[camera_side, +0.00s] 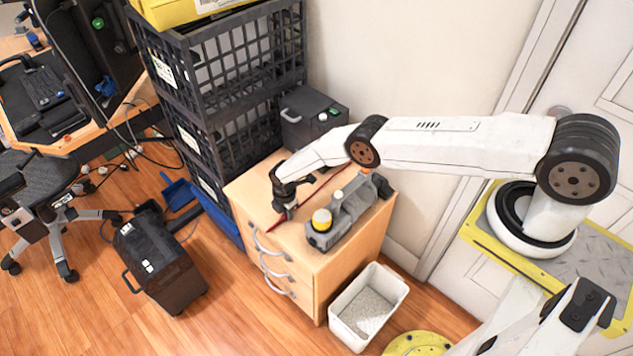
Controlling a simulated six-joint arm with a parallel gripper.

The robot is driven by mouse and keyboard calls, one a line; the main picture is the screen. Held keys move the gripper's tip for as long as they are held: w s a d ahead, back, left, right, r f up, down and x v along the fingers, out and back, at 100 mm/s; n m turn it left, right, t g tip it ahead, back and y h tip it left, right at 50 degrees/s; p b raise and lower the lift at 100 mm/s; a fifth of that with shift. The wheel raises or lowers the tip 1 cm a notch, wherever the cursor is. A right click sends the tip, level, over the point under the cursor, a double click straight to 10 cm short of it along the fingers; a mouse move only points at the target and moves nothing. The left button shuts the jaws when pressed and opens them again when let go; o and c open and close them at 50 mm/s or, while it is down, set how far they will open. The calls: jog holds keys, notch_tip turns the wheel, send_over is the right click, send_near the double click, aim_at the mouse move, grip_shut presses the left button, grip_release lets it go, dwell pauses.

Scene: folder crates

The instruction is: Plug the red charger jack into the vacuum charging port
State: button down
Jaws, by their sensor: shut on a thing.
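My gripper (287,208) points down over the front left part of the wooden cabinet's top. It is shut on the red charger jack (278,226), a thin, dark red piece that shows just below and left of the fingers. The fingers hide part of it. A thin red line, perhaps its cable, runs behind my gripper toward the back right. A grey device (345,222) with a yellow cap lies just right of my gripper, apart from the jack; it looks like the vacuum. Its charging port is too small to make out.
The wooden cabinet (312,272) has several drawer handles. Stacked black crates (250,65) rise behind left, with a dark box (312,118) at the cabinet's back. A white bin (342,329) stands on the floor in front right. The cabinet top's left front is mostly clear.

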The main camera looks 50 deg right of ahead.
jog(key=shift+r, duration=1.6)
jog(key=shift+r, duration=0.1)
jog(key=shift+w+r, duration=0.2)
jog(key=shift+r, duration=0.3)
jog(key=d+r+m, duration=0.3)
jog(key=r+m, duration=0.6)
jog(key=r, duration=1.2)
jog(key=s+d+r+m, duration=0.3)
jog(key=s+r+m, duration=0.6)
jog(key=s+r, duration=0.4)
jog(key=shift+d+r, duration=0.2)
jog(key=shift+r, duration=1.1)
